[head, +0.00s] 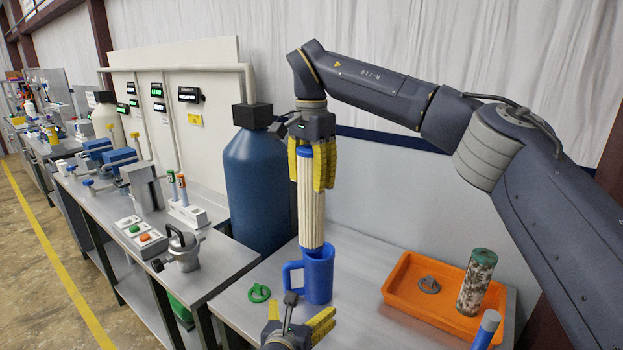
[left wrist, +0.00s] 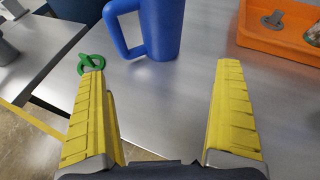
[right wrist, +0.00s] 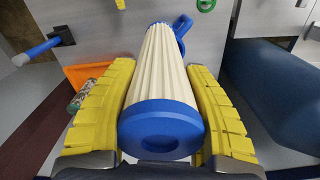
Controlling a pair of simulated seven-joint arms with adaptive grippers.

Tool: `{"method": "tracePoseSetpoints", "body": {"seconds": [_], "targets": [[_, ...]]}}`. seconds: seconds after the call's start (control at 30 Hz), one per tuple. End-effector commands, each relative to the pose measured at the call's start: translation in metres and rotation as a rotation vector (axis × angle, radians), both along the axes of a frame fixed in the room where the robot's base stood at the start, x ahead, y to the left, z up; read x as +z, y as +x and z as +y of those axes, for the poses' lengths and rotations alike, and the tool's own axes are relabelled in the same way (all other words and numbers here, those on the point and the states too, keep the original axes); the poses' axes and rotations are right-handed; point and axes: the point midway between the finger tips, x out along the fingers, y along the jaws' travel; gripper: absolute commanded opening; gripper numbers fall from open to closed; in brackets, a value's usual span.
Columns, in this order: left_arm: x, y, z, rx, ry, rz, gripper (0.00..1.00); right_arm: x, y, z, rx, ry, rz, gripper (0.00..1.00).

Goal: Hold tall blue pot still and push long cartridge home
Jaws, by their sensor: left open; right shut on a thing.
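The tall blue pot (head: 320,280) stands upright on the steel bench, its handle to the left; it also shows in the left wrist view (left wrist: 163,28). The long cartridge (head: 311,215), cream and pleated with blue ends, stands upright above the pot, its lower end at the pot's mouth. I cannot tell how deep it sits. My right gripper (head: 314,186) is shut on the cartridge near its top, with yellow fingers on both sides in the right wrist view (right wrist: 160,68). My left gripper (head: 300,318) is open and empty in front of the pot, not touching it.
A green ring-like part (head: 259,293) lies left of the pot. An orange tray (head: 402,300) to the right holds a grey part (head: 428,285) and a mottled cylinder (head: 477,283). A big blue tank (head: 255,185) stands behind left.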

Motion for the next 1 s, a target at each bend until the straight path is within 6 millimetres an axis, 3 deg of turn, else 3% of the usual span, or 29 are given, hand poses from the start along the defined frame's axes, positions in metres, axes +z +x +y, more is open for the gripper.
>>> {"method": "tracePoseSetpoints", "body": {"seconds": [0.37, 1.0], "targets": [[-0.006, 0.013, -0.003, -0.026, 0.064, -0.012, 1.0, 0.0, 0.0, 0.0, 0.0, 0.0, 0.0, 0.01], [-0.035, 0.083, -0.017, -0.025, 0.061, -0.012, 1.0, 0.0, 0.0, 0.0, 0.0, 0.0, 0.0, 0.01]]}}
